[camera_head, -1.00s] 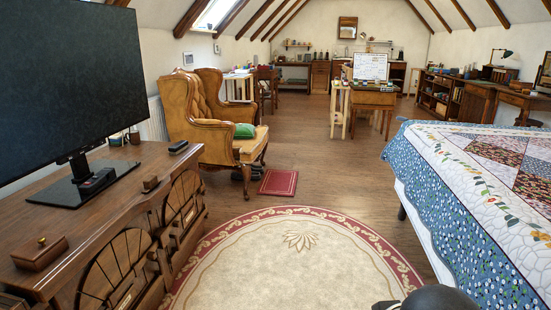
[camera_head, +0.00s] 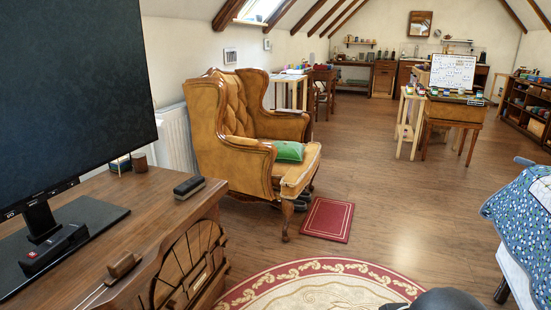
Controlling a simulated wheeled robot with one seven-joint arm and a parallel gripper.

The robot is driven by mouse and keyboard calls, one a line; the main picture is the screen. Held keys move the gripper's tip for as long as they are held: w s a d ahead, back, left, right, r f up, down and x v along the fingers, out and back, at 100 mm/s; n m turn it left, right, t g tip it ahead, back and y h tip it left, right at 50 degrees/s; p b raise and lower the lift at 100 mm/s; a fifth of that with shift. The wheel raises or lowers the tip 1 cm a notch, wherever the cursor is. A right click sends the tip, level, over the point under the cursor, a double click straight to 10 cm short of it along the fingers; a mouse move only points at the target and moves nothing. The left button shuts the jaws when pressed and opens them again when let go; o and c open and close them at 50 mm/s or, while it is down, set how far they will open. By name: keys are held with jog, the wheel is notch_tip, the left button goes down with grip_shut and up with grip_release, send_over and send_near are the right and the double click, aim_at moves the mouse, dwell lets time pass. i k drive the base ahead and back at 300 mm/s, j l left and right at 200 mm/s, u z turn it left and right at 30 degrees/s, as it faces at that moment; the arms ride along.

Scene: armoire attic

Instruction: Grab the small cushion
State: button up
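A small green cushion (camera_head: 289,151) lies on the seat of the tan leather armchair (camera_head: 225,140), left of the picture's middle. The armchair faces right, and its near arm stands in front of part of the seat. A dark rounded part of my own arm shows at the bottom edge, over the rug. My gripper's fingers do not show, and nothing of mine is near the cushion.
A dark red rectangular mat (camera_head: 327,219) lies on the floor before the armchair. A wooden cabinet (camera_head: 150,225) with a large screen (camera_head: 75,95) stands at left. A quilted bed (camera_head: 525,225) stands at right. Wooden floor and a round rug (camera_head: 320,288) lie clear between them.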

aim_at(288, 152)
jog(key=i+j+z, duration=0.15)
jog(key=i, duration=1.8)
jog(key=i+j+u, duration=0.2)
jog(key=i+u, duration=0.15)
jog(key=i, duration=0.45)
jog(key=i+u, duration=0.35)
jog(key=i, duration=0.4)
